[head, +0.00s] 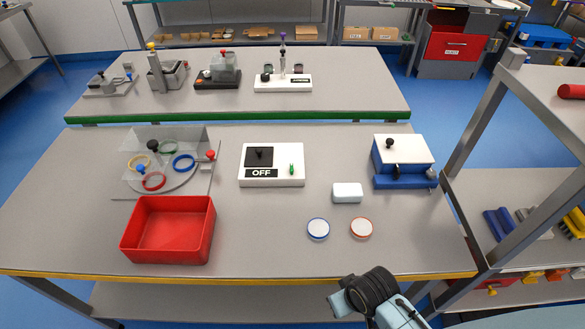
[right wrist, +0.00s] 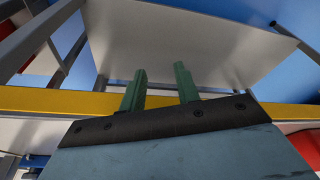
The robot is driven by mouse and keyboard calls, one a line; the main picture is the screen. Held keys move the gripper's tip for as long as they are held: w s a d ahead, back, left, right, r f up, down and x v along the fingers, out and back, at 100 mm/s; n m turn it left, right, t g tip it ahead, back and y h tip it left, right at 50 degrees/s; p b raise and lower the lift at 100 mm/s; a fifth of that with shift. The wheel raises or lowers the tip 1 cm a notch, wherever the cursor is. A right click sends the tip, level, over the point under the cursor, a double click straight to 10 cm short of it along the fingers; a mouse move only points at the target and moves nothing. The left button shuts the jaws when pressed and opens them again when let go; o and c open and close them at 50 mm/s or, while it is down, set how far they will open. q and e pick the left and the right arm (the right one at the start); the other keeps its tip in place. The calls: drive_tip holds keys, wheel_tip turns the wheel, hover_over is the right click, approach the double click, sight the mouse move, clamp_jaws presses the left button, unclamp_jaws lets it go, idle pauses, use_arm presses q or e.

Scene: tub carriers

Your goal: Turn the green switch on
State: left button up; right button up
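The green switch (head: 291,169) is a small green lever on the right part of a white panel (head: 283,180). The panel lies near the middle of the front table, with a dark square and a black label reading OFF on its left part. My right arm comes in at the bottom right of the head view, below the table's front edge and well away from the panel. In the right wrist view my right gripper (right wrist: 161,71) has its two green fingers apart with nothing between them. My left gripper is not in view.
On the front table (head: 80,230) are a red bin (head: 168,229), a clear-covered ring fixture (head: 166,165), a white block (head: 347,192), two round discs (head: 318,228) and a blue-white box (head: 403,160). A shelf rack (head: 520,130) stands at right.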

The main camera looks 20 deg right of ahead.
wheel_tip(320, 180, up, 12)
drive_tip(key=w+p, duration=0.2)
drive_tip(key=w, duration=0.1)
drive_tip(key=m+t+h, duration=0.1)
drive_tip(key=m+h, duration=0.1)
drive_tip(key=m, duration=0.3)
approach(292, 167)
drive_tip(key=b+x, duration=0.1)
drive_tip(key=x, duration=0.6)
drive_tip(key=shift+s+f+b, duration=0.1)
drive_tip(key=shift+b, duration=0.3)
drive_tip(key=shift+b+x, duration=0.5)
drive_tip(key=shift+x, duration=0.45)
drive_tip(key=shift+a, duration=0.1)
drive_tip(key=shift+c, duration=0.4)
clamp_jaws()
